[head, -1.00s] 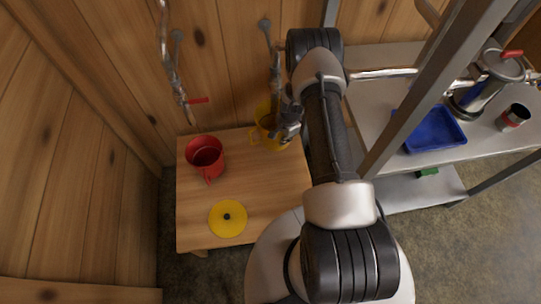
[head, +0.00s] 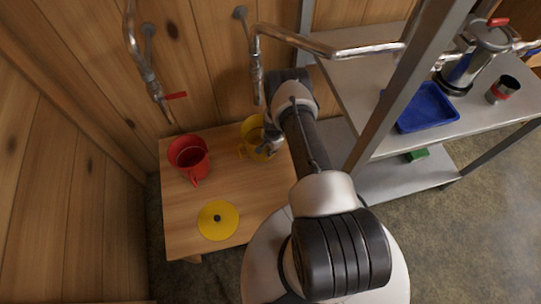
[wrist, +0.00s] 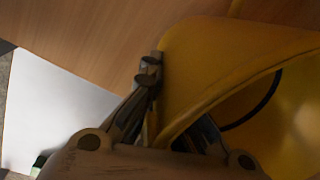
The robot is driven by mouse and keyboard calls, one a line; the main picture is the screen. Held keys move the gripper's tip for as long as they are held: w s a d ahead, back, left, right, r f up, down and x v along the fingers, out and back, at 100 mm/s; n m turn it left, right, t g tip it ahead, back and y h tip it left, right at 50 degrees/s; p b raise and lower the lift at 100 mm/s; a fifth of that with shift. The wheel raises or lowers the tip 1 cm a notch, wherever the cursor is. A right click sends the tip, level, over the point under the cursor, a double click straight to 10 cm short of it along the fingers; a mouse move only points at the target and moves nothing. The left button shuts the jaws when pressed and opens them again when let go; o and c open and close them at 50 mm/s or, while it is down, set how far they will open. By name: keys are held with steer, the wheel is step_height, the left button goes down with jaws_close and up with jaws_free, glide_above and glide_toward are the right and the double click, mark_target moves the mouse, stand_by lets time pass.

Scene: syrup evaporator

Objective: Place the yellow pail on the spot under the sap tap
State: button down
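The yellow pail (head: 248,131) is upright at the back right of the low wooden table, by the wall. In the head view it appears just below the end of the right-hand tap pipe (head: 257,85). My gripper (head: 268,142) is at its right side. In the wrist view the pail's wall (wrist: 195,65) lies between my gripper's fingers (wrist: 178,112), one outside and one inside, and they look closed on it. Whether the pail's base touches the table is hidden. I see no marked spot beneath the tap.
A red pail (head: 186,150) stands at the table's back left, near a tap with a red lever (head: 176,95). A yellow lid (head: 230,222) lies at the table's front (head: 190,235). A metal shelf with a blue tray (head: 432,118) stands at right.

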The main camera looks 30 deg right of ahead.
steer(key=shift+f+b, duration=0.55)
steer(key=shift+f, duration=1.1)
steer(key=shift+f, duration=0.2)
steer(key=c, duration=1.8)
jaws_free()
steer(key=shift+r, duration=0.15)
step_height(320, 180, up, 12)
steer(key=s+p, duration=0.1)
steer(key=p, duration=0.3)
steer(key=shift+s+p, duration=0.15)
steer(key=shift+p, duration=0.25)
